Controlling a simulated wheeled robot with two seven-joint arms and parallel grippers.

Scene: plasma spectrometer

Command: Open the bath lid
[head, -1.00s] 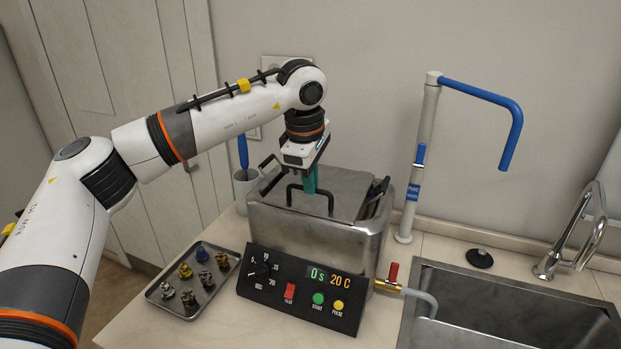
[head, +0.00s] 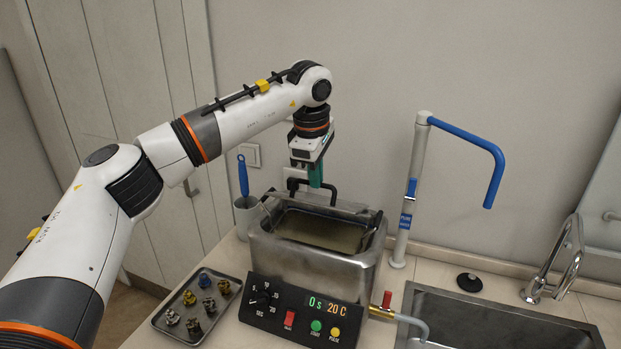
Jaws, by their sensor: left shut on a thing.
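The steel bath (head: 310,268) stands on the counter with its top open, and liquid shows inside. The black lid handle (head: 335,192) is at the back of the bath opening. The lid itself shows only as a thin edge there, so its exact tilt is hard to tell. My left gripper (head: 315,178), with green fingers, reaches down from above and is shut on the lid handle. My right gripper is not in view.
A control panel (head: 268,306) fronts the bath. A tray (head: 165,312) with several small parts lies to the left. A cup with a blue brush (head: 243,175) stands behind it. A tap valve (head: 385,302), sink (head: 480,325) and blue-armed water post (head: 410,190) are right.

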